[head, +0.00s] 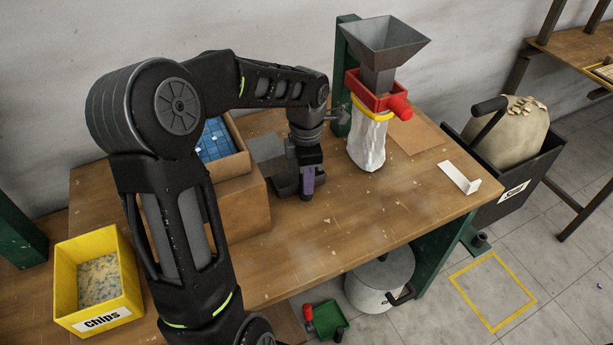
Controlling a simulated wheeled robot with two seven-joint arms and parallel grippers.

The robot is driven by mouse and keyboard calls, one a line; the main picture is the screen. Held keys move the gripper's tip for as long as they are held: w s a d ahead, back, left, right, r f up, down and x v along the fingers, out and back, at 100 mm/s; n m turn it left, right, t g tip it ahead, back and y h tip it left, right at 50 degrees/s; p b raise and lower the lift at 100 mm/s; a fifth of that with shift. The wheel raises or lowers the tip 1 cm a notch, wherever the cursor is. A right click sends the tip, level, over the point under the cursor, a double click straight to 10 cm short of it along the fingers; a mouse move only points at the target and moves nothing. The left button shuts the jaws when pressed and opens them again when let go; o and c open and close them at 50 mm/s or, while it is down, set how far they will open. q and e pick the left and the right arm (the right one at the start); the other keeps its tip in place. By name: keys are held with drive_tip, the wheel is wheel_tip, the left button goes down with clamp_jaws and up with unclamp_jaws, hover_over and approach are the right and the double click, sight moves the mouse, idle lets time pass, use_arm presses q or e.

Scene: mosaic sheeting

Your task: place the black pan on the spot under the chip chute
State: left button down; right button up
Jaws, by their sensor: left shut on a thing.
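My left gripper (307,168) is low over the table beside a grey machine (266,150). I cannot tell whether this is the chip chute. A yellow square outline (459,275) marks the floor at right. My right gripper is not in view.
A yellow "Chips" bin (128,290) stands at left. A cardboard box (247,205) with blue tiles (213,140) is behind my arm. A white angled piece (460,178) lies at the table's right. A black bin (540,165) holds a sack. A grey pot (372,285) is below the table.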

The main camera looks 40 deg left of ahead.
use_arm(q)
drive_tip(key=shift+f, duration=0.1)
drive_tip(key=c, duration=1.1)
unclamp_jaws()
wheel_tip(320, 180, up, 12)
drive_tip(key=shift+r, duration=0.2)
